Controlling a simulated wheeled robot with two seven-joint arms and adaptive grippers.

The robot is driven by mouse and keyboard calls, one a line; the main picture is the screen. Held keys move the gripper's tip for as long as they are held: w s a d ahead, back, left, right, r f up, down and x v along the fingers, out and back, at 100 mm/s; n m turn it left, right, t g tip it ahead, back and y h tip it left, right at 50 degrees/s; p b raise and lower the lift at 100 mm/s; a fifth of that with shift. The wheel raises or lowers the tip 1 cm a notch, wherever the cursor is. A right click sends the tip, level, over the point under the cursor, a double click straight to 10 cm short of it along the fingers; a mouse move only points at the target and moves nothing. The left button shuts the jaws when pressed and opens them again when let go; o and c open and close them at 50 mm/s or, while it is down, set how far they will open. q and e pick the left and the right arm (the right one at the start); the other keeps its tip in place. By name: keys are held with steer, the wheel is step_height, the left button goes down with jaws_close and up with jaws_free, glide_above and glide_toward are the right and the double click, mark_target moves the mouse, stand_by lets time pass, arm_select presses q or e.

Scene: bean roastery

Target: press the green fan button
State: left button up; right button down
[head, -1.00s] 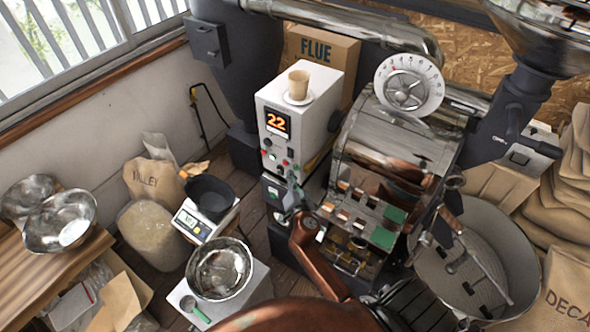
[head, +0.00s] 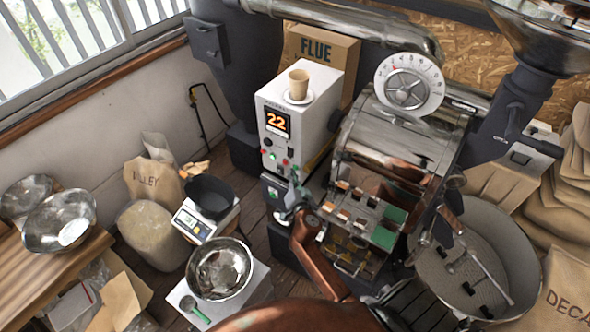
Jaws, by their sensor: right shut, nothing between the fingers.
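The white control box (head: 308,118) stands in the middle with a lit orange 22 display (head: 277,122) and small red, green and dark controls below it. A small green button (head: 295,167) shows low on the right of its front. My right gripper (head: 293,181) is shut and empty, its tips close to this lower right part of the panel. I cannot tell whether they touch the button. My left gripper is not in view.
The roaster drum (head: 395,135) and round cooling tray (head: 480,245) are to the right. A scale with a black bowl (head: 208,196) and a steel bowl (head: 219,268) are at left.

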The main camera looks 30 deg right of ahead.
steer(key=shift+w+d, duration=0.15)
steer(key=shift+d, duration=0.25)
stand_by(0.6)
steer(key=shift+a, duration=0.1)
stand_by(0.3)
steer(key=shift+s+a+b, duration=0.35)
steer(key=shift+a, duration=0.35)
steer(key=a, duration=0.1)
steer(key=s+a+b, duration=0.1)
steer(key=a, duration=0.1)
steer(key=s+a, duration=0.1)
steer(key=shift+a, duration=0.3)
stand_by(0.7)
